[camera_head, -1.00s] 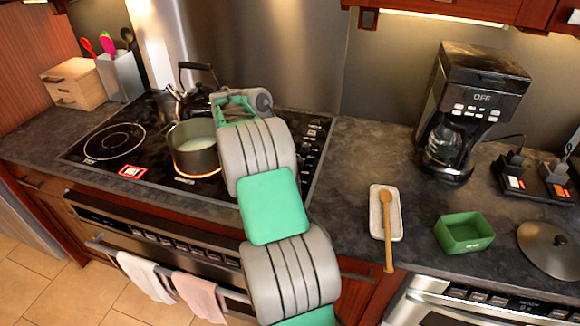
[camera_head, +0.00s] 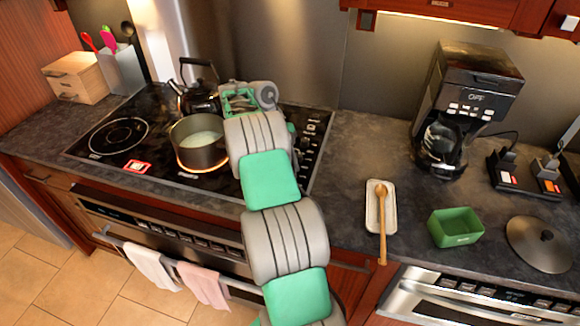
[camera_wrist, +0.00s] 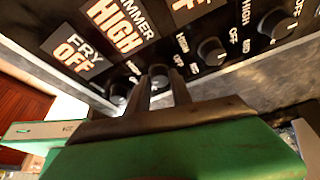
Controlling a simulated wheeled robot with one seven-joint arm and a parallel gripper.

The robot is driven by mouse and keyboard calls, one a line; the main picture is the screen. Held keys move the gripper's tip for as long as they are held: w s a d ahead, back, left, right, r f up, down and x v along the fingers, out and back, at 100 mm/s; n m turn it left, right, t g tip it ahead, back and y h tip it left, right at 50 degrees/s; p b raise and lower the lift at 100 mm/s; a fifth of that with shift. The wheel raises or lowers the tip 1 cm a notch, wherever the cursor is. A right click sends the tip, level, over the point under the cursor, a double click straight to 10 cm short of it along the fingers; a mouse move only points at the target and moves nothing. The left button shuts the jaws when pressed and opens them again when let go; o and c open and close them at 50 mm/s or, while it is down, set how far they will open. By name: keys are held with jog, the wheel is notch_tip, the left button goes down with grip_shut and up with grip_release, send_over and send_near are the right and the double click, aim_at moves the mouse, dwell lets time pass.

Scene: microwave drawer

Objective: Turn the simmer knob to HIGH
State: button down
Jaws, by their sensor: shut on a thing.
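In the wrist view, a small round black knob (camera_wrist: 158,73) sits in a row of knobs on the black stove panel (camera_wrist: 190,22). The two dark fingers of my gripper (camera_wrist: 161,84) are shut on it, one on each side. A "SIMMER HIGH" label (camera_wrist: 117,25) and a "FRY OFF" label (camera_wrist: 73,53) are on the panel near it. The knob's pointer is not clear to me. In the head view my arm hides the fingers and the held knob; other knobs show along the right edge of the stove (camera_head: 88,160).
Other knobs (camera_wrist: 211,51) stand close beside the fingers. A pot (camera_head: 199,157) sits over a glowing burner, left of my arm, with a kettle (camera_head: 197,98) behind. A spoon rest (camera_head: 373,214) with a wooden spoon and a green bowl (camera_head: 456,238) are on the right counter.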

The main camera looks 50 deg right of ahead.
jog(key=c, duration=1.1)
grip_release()
jog(key=shift+c, duration=0.2)
jog(key=p+v, duration=0.6)
jog(key=v, duration=0.1)
jog(key=shift+w+r+p, duration=0.2)
jog(key=shift+r+p, duration=0.15)
jog(key=shift+p, duration=0.05)
